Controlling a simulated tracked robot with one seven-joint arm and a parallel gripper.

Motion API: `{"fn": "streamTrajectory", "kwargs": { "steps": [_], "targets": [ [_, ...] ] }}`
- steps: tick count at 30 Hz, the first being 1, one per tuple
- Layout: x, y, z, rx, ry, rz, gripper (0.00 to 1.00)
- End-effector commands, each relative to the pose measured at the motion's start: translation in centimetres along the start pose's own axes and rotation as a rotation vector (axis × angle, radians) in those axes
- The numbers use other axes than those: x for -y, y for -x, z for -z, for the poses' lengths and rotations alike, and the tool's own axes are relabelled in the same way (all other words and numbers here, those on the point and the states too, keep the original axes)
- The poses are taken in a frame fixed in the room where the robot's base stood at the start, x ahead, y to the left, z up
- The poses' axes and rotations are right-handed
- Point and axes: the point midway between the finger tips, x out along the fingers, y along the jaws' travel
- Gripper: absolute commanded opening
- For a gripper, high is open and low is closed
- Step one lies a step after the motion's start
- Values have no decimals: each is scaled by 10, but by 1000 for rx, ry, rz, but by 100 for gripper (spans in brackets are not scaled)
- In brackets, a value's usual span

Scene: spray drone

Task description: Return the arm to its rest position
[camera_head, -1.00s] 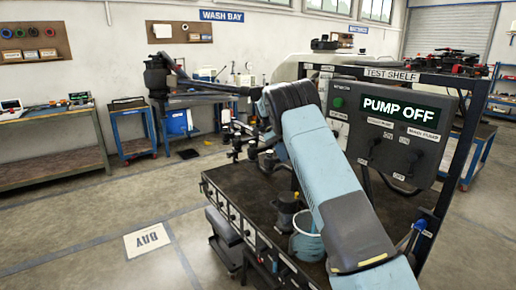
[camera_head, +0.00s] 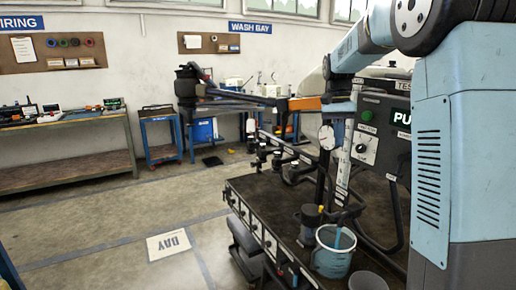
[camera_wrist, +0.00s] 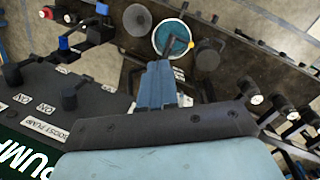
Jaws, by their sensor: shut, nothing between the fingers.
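My arm, pale blue and dark grey, fills the right side of the head view, folded up close to the camera. In the wrist view my gripper (camera_wrist: 158,72) shows as two blue fingers pressed together, shut and empty. They point over the test bench, and their tips appear just below a bucket of blue liquid in the picture. I cannot tell the height between them. The bucket (camera_head: 331,260) stands on the bench in the head view.
The control panel (camera_head: 378,130) is partly hidden behind my arm; its switches (camera_wrist: 75,95) also show in the wrist view. A gauge (camera_head: 327,137), dark fittings and a grey cup (camera_head: 368,281) are at the bench (camera_head: 265,195). Open floor (camera_head: 85,220) lies left.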

Motion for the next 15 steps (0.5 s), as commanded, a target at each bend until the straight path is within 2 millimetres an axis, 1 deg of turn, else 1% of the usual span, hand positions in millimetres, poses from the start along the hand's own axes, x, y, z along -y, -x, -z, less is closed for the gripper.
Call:
{"fn": "streamTrajectory", "kwargs": {
  "steps": [1, 6, 15],
  "targets": [
    [-8, 4, -12, -18, 17, 20, 0],
    [-32, 11, -46, -81, 83, 77, 0],
    [-70, 10, -108, -208, 200, 158, 0]
  ]
}}
